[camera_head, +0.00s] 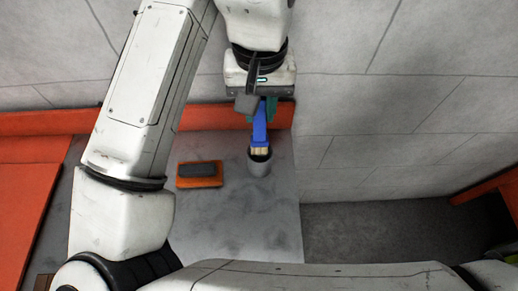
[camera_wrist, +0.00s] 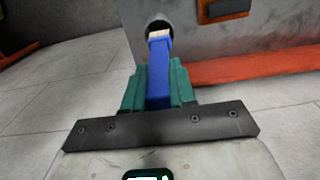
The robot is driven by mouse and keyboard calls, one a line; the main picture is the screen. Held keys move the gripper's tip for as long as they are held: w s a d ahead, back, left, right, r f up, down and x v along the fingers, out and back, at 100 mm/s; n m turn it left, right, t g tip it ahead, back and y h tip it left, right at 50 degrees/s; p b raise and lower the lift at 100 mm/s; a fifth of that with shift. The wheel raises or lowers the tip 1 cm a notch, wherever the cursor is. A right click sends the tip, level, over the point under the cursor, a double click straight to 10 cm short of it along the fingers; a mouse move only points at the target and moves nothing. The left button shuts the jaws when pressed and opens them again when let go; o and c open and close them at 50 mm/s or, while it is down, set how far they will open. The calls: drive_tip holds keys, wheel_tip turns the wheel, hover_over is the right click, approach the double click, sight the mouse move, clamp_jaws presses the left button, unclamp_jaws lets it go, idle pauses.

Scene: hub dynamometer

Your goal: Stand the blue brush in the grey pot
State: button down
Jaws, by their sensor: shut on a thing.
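The blue brush (camera_head: 260,127) is held between the teal fingers of my gripper (camera_head: 265,108), bristles pointing down. Its pale bristles overlap the mouth of the grey pot (camera_head: 258,167) in the head view; whether they are inside or just above the rim I cannot tell. In the wrist view the brush (camera_wrist: 159,75) runs up the picture from between my gripper's fingers (camera_wrist: 159,82). Its bristle end lies in front of the dark opening of the pot (camera_wrist: 153,19). The pot stands on the grey table top.
An orange block with a dark top (camera_head: 200,174) lies on the grey table (camera_head: 225,225), left of the pot. An orange ledge (camera_head: 215,117) runs along the back by the wall. The table's right edge is close to the pot, with floor beyond.

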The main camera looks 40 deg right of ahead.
sight(260, 136)
wheel_tip(260, 136, down, 8)
drive_tip(key=shift+s+f, duration=0.1)
idle(0.4)
drive_tip(key=shift+f, duration=0.1)
drive_tip(key=c, duration=0.9)
unclamp_jaws()
drive_tip(key=shift+o, duration=0.2)
drive_tip(key=shift+f+b, duration=0.1)
drive_tip(key=shift+b, duration=0.25)
drive_tip(key=r, duration=1.1)
drive_tip(key=shift+a, duration=0.35)
